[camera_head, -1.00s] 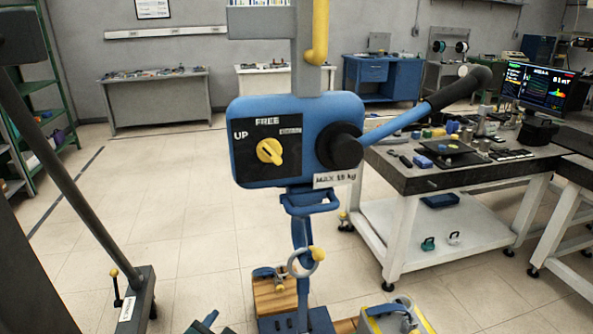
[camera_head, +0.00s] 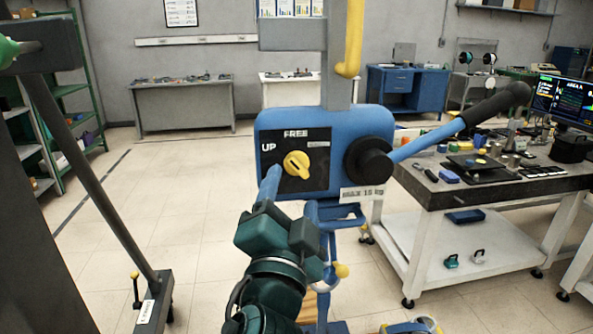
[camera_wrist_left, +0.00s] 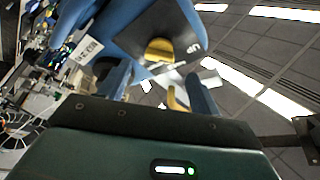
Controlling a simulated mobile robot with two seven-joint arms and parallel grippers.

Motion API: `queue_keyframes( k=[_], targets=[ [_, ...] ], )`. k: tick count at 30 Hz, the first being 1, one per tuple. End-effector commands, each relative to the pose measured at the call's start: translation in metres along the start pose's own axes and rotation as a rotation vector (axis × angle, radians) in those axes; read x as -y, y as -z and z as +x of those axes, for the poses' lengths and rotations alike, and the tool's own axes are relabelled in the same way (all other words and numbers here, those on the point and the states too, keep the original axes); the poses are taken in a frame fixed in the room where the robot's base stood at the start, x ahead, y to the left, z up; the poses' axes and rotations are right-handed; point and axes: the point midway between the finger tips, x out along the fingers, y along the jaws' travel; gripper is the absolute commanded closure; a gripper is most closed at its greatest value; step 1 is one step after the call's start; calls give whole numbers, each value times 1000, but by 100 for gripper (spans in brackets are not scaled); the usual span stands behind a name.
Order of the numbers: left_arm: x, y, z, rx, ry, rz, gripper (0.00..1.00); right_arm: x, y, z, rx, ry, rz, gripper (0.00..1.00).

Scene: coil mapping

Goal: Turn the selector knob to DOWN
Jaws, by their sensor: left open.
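The yellow selector knob (camera_head: 297,164) sits on a black plate (camera_head: 322,180) on the front of the blue hoist box (camera_head: 373,121). Its raised bar looks slanted; I cannot tell which label it indicates. UP is at the plate's left and FREE on top; a small label at the right is unreadable. My left gripper (camera_head: 288,191) is open, just below and in front of the knob, and seems apart from it. In the left wrist view, the knob (camera_wrist_left: 159,50) shows beyond and between the spread fingers (camera_wrist_left: 158,82). My right gripper is out of view.
A black-gripped lever (camera_head: 440,137) juts from the box's black hub toward the upper right. A "MAX 15 kg" tag (camera_head: 362,194) hangs below the hub. A cluttered workbench (camera_head: 470,185) stands to the right. Open floor lies left of the hoist.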

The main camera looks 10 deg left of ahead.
Motion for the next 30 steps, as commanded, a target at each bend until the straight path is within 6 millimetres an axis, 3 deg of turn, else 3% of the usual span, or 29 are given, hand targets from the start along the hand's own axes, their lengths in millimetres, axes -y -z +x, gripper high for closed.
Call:
queue_keyframes(
  k=[3, 9, 20, 30],
  targets=[
    [2, 1, 23, 1, 2, 4, 36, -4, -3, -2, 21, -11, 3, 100],
    [0, 0, 45, 0, -1, 0, 36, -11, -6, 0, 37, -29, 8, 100],
    [-1, 0, 50, 0, -1, -1, 36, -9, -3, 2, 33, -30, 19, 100],
    [-1, 0, 50, 0, -1, -1, 63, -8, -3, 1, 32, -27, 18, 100]
  ],
)
